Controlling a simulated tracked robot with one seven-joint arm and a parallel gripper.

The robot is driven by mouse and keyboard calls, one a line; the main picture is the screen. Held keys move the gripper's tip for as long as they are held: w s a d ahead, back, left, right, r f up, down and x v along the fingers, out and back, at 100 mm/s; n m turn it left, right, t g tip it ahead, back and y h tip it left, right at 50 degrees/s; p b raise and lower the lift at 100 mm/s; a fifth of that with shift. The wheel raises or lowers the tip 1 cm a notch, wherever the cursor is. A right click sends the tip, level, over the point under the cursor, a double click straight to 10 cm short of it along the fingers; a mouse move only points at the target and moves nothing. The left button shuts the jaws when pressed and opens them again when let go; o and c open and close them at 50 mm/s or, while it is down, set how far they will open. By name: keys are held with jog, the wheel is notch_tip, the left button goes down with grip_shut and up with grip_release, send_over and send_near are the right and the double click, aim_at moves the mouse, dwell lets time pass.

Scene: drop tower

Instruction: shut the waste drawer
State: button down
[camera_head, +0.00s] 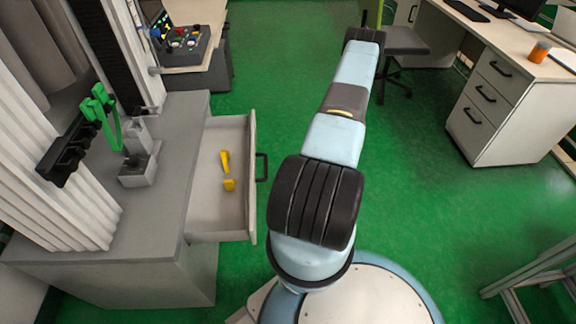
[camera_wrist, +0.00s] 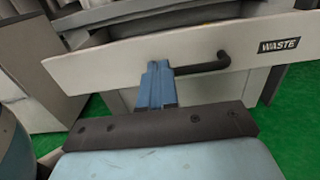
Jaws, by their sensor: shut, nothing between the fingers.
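The waste drawer (camera_head: 252,205) stands pulled out of the grey cabinet in the head view, with yellow pieces (camera_head: 226,162) lying inside. Its black handle (camera_head: 262,167) is on the outer face. In the wrist view the pale drawer front (camera_wrist: 105,66) carries a "WASTE" label (camera_wrist: 279,46) on the right and the black handle (camera_wrist: 208,66) near the middle. My gripper (camera_wrist: 158,68) is shut and empty, its blue fingers at the left end of the handle, close to the front. I cannot tell whether they touch it. My gripper is hidden in the head view.
The grey cabinet (camera_head: 150,230) bears a grey fixture with a green part (camera_head: 110,118). A control panel (camera_head: 183,38) sits behind. A desk with drawers (camera_head: 500,100) and a chair (camera_head: 400,42) stand at the right back. Green floor (camera_head: 420,180) is clear right of my arm.

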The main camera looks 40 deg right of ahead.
jog(key=x, duration=1.1)
